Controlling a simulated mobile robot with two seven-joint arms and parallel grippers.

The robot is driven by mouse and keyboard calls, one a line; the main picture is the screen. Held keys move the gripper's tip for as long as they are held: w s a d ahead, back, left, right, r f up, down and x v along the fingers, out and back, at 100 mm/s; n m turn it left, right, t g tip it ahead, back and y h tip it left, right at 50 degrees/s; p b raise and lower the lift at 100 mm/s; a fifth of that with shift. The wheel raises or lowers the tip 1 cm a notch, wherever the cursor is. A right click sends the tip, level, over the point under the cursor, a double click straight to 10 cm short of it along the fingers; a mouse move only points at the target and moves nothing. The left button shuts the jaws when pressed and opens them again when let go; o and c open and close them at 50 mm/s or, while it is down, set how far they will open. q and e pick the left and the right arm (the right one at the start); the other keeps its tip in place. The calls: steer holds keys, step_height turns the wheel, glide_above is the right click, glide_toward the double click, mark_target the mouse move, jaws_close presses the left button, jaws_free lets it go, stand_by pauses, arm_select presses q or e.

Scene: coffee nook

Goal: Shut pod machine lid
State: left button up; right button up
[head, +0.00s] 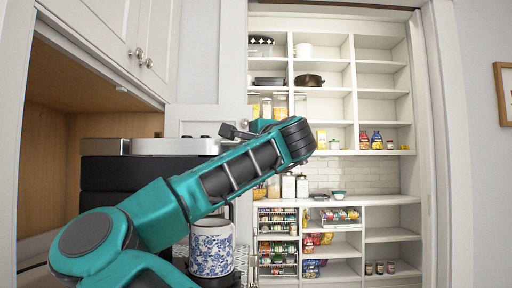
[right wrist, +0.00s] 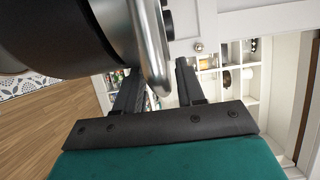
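The pod machine (head: 125,170) has a dark body and a silver top (head: 175,146); it stands at the left in the head view, partly hidden by my teal arm. In the right wrist view its dark rounded part (right wrist: 60,35) with a curved silver band (right wrist: 152,45) is very close. My right gripper (right wrist: 158,80) is open, its two dark fingers apart. In the head view a dark gripper (head: 235,131) is beside the machine's top. How far the lid is open cannot be told.
A blue-patterned white mug (head: 211,248) stands below the arm at the machine's front. White cabinet doors (head: 120,35) hang above the machine. Pantry shelves (head: 380,105) with jars and cans are behind, at the right.

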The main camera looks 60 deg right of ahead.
steer(key=v, duration=1.2)
steer(key=shift+s+a, duration=0.15)
steer(key=shift+a, duration=0.05)
